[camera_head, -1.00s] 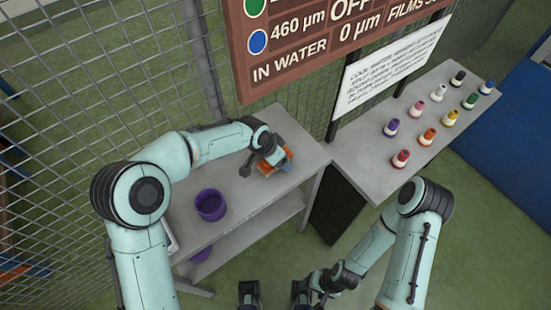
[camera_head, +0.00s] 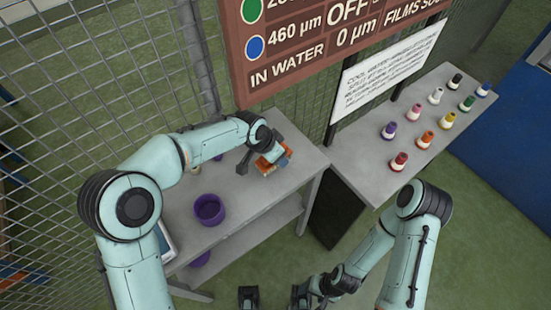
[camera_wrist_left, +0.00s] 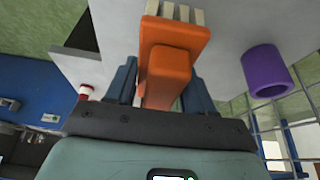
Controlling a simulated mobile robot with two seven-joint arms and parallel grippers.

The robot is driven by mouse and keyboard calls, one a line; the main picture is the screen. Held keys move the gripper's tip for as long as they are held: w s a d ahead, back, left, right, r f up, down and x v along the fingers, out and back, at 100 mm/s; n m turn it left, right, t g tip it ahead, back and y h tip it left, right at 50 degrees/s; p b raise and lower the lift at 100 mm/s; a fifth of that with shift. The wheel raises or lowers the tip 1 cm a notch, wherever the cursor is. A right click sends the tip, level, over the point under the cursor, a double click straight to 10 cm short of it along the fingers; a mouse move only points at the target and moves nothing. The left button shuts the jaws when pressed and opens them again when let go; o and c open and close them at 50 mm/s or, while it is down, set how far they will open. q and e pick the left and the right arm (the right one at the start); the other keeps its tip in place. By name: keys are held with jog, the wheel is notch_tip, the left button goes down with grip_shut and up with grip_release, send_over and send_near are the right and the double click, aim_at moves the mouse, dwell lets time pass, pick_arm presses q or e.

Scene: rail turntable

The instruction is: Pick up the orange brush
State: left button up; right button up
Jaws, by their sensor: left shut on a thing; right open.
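The orange brush (camera_head: 274,164) is at the right end of the grey table, under my left gripper (camera_head: 262,158). The left wrist view shows the brush (camera_wrist_left: 172,62) with its orange handle between the two dark fingers and its pale bristles pointing away from the palm. My left gripper (camera_wrist_left: 160,88) is shut on the handle. The head view does not show clearly whether the bristles touch the tabletop. My right gripper (camera_head: 275,298) is open and empty, low at the bottom of the picture, in front of the table.
A purple cup (camera_head: 209,210) stands on the grey table (camera_head: 245,205); it also shows in the left wrist view (camera_wrist_left: 266,72). A second table (camera_head: 370,165) at the right holds several small coloured bottles. A wire fence (camera_head: 110,90) and a large sign (camera_head: 330,45) stand behind.

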pick_arm(q)
jog(key=s+d+b, duration=0.3)
jog(key=s+d, duration=0.7)
jog(key=s, duration=0.4)
jog(key=shift+s+d, duration=0.3)
jog(key=shift+f, duration=0.1)
